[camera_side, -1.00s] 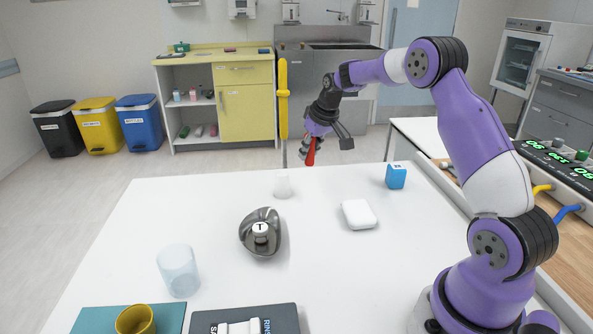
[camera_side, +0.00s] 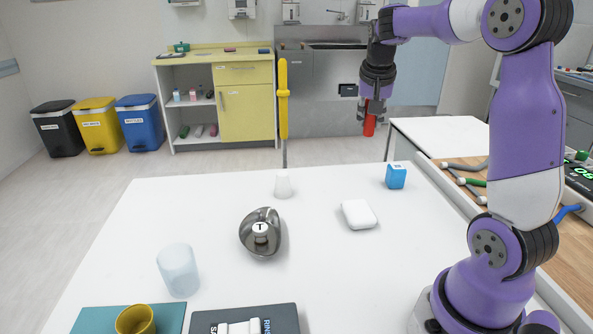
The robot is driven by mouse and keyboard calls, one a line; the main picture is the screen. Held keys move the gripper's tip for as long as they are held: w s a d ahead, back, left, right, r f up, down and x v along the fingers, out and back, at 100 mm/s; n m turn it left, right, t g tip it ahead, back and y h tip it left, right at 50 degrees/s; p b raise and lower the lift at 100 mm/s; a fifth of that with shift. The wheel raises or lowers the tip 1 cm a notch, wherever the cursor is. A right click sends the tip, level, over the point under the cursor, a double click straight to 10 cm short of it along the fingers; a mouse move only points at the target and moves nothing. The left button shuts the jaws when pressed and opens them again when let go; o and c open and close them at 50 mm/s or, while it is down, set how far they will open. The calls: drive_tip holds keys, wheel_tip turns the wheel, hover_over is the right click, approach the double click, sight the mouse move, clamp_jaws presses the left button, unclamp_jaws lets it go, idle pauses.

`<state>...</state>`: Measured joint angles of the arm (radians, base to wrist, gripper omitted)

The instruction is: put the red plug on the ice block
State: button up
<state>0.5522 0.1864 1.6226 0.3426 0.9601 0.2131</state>
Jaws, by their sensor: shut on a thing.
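My gripper (camera_side: 372,106) is in the air above the far side of the white table, pointing down. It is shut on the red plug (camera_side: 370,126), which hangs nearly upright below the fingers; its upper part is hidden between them. A small blue block (camera_side: 396,178) with a pale marked top stands on the table at the far right, lower in the picture and a little right of the plug. A white rounded block (camera_side: 358,214) lies nearer. I cannot read a label that tells which is the ice block. The plug is apart from both.
A metal dish (camera_side: 275,240) holds a white piece marked T. A small white cup (camera_side: 283,186), a tall yellow-topped rod (camera_side: 283,95), a clear tumbler (camera_side: 178,268), a yellow mug (camera_side: 136,319) and a dark box (camera_side: 280,313) are left of the blocks. The table (camera_side: 330,270) is clear between them.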

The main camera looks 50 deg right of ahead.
drive_tip(key=s+d+f, duration=0.1)
drive_tip(key=d+f, duration=0.1)
drive_tip(key=d, duration=0.1)
drive_tip(key=s+d+f, duration=0.2)
drive_tip(key=d, duration=0.2)
drive_tip(key=s+d+f, duration=0.2)
drive_tip(key=d, duration=0.1)
drive_tip(key=shift+d+f, duration=0.2)
drive_tip(key=shift+f, duration=2.15)
drive_tip(key=shift+f, duration=0.1)
drive_tip(key=o, duration=0.7)
drive_tip(key=shift+c, duration=0.2)
